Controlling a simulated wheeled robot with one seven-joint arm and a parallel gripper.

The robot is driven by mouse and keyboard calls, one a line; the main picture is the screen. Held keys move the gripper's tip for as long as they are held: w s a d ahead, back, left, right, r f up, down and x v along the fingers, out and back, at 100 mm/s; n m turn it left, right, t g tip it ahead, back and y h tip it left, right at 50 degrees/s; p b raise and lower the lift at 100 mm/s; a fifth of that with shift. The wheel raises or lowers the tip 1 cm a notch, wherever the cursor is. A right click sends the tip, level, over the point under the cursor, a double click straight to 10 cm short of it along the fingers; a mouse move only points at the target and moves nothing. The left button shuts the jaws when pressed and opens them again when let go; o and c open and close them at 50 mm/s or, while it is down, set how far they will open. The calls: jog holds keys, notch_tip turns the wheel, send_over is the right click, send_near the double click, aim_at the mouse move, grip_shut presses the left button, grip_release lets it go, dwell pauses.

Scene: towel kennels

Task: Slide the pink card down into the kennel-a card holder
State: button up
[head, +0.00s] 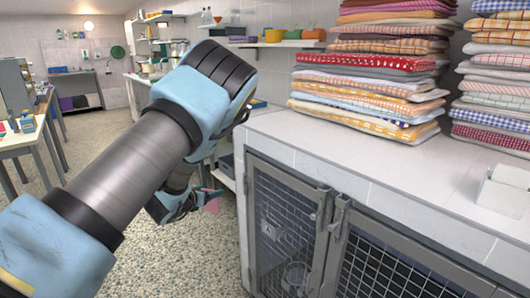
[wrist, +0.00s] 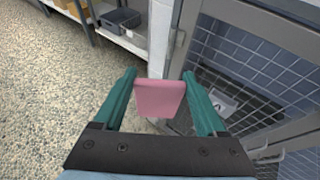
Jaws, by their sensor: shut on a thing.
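The pink card (wrist: 160,98) is upright between the teal fingertips of my gripper (wrist: 160,82), which is shut on it. In the head view a bit of the pink card (head: 212,206) shows at my gripper (head: 206,196), left of the kennel front and apart from it. A small pale plate marked "A" (wrist: 222,103) is on the mesh door, right of the gripper in the wrist view; it looks like the kennel-a card holder. In the head view a small grey plate (head: 270,229) sits on the left mesh door (head: 285,215). Its slot is too small to make out.
A tiled counter (head: 385,175) tops the kennels and bears tall stacks of folded towels (head: 375,75). A second mesh door (head: 390,270) is at the right. A low shelf with a grey bin (wrist: 122,19) stands beyond. Pebbled floor (wrist: 50,90) is clear at left.

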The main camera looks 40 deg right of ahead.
jog(key=s+d+r+m+g+h, duration=0.2)
jog(key=s+d+r+m+g, duration=0.35)
jog(key=s+d+r, duration=0.7)
notch_tip(320, 180, down, 9)
jog(key=w+d+g+b, duration=0.1)
jog(key=d+b, duration=0.1)
jog(key=b, duration=0.1)
jog(key=shift+w+d+b, duration=0.15)
jog(key=shift+b, duration=0.25)
jog(key=shift+r, duration=0.15)
jog(key=f+b, duration=0.2)
jog(key=b, duration=0.1)
jog(key=d+f+b, duration=0.1)
jog(key=b, duration=0.2)
jog(key=shift+d+f+g, duration=0.1)
jog(key=shift+f+g, duration=0.25)
jog(key=shift+d+f+m+b, duration=0.2)
jog(key=shift+d+m+b, duration=0.2)
jog(key=shift+b, duration=0.85)
jog(key=shift+d+r+m+g+b, duration=0.25)
jog(key=shift+d+r+g+b, duration=0.05)
jog(key=shift+b, duration=0.55)
